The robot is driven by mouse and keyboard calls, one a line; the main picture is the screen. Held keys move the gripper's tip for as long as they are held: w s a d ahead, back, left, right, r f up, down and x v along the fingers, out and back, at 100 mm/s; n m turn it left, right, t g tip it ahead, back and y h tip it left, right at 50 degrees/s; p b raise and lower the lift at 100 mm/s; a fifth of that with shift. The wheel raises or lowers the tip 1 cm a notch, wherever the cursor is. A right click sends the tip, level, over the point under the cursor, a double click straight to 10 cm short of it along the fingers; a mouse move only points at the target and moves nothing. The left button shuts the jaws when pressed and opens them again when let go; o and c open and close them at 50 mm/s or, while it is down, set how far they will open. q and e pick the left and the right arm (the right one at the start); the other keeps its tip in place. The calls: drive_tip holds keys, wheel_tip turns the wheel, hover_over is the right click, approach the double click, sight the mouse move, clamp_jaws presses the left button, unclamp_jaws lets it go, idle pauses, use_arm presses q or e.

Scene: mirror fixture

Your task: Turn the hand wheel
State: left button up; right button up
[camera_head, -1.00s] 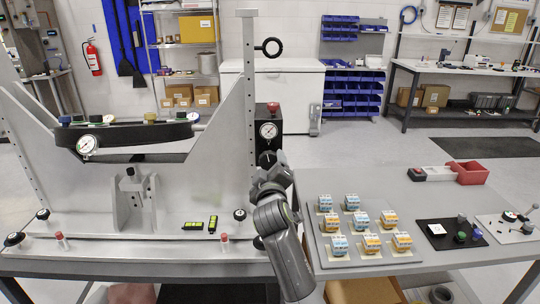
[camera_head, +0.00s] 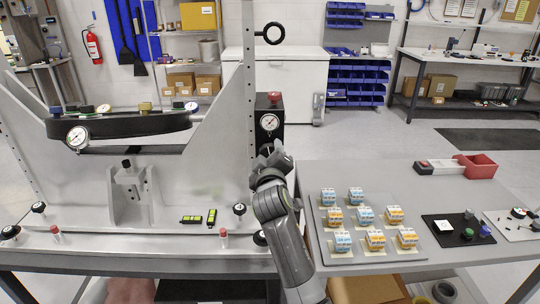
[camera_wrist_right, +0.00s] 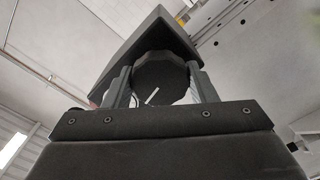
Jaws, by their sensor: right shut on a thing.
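The hand wheel (camera_wrist_right: 160,82) is a dark, many-sided knob below the black gauge box in the right wrist view. My right gripper (camera_wrist_right: 162,88) has one finger on each side of it and is shut on it. A short pale mark shows on the wheel's face. In the head view my right gripper (camera_head: 268,154) is at the front of the black gauge box (camera_head: 282,132), just below its dial gauge (camera_head: 269,122). There the gripper hides most of the wheel. My left gripper is not in view.
A red knob (camera_head: 274,97) tops the gauge box, beside the tall grey fixture post (camera_head: 249,70). The big grey fixture (camera_head: 215,120) fills the left. A tray of small blue and orange blocks (camera_head: 372,246) lies right of my arm, with bare table (camera_head: 345,175) behind it.

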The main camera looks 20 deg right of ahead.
drive_tip(key=m+b, duration=0.1)
drive_tip(key=m, duration=0.1)
drive_tip(key=shift+f+m, duration=0.1)
drive_tip(key=shift+m, duration=0.3)
drive_tip(key=shift+m+b, duration=0.65)
drive_tip(key=shift+m, duration=1.15)
drive_tip(key=o, duration=1)
drive_tip(key=shift+w, duration=0.1)
drive_tip(key=shift+c, duration=0.2)
